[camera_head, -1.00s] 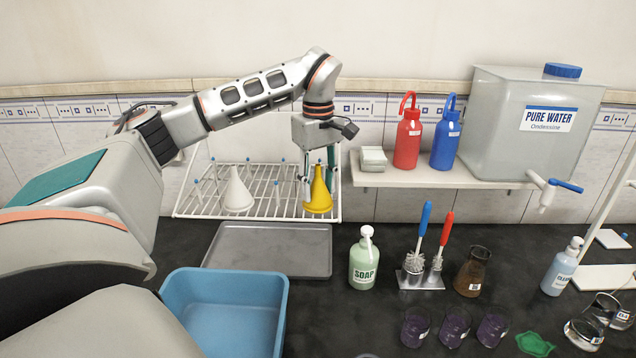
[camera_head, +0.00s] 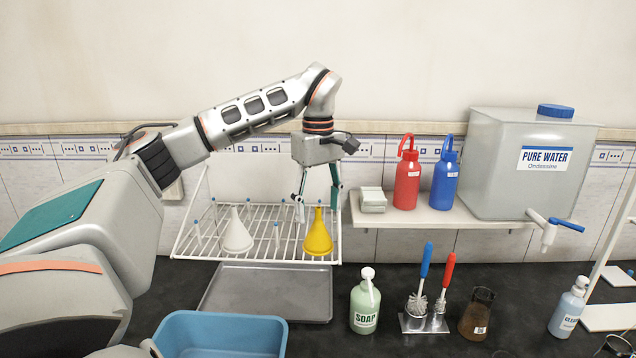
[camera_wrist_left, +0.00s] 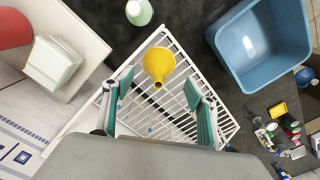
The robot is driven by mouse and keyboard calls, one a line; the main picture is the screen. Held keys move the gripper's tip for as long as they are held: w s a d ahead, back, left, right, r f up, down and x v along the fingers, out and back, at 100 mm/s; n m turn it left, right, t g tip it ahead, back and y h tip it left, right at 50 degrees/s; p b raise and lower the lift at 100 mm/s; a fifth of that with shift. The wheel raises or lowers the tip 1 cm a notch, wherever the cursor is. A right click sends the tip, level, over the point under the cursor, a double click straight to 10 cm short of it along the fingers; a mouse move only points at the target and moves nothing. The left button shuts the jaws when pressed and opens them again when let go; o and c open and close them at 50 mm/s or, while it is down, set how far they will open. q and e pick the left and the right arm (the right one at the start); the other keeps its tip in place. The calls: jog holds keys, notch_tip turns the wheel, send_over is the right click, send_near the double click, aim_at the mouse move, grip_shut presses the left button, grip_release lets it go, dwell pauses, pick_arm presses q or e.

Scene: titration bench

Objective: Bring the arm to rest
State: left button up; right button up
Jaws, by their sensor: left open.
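My left gripper (camera_head: 317,207) is open and empty above the white drying rack (camera_head: 195,250). Its fingers point down, just above the yellow funnel (camera_head: 318,236), and stand apart from it. In the left wrist view the two green-padded fingers (camera_wrist_left: 160,112) are spread wide, with the yellow funnel (camera_wrist_left: 158,62) beyond them on the rack (camera_wrist_left: 226,128). A white funnel (camera_head: 236,236) stands on the rack to the left of the yellow one. My right gripper is not in view.
A grey tray (camera_head: 265,293) and a blue basin (camera_head: 222,338) lie in front of the rack. To the right are a wall shelf (camera_head: 440,217) with red (camera_head: 407,180) and blue (camera_head: 446,180) bottles, a water tank (camera_head: 535,165), a soap bottle (camera_head: 365,306) and a brush stand (camera_head: 425,322).

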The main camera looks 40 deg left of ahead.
pick_arm(q)
notch_tip(320, 180, up, 6)
jog(key=shift+r, duration=0.25)
jog(key=shift+s+f, duration=0.1)
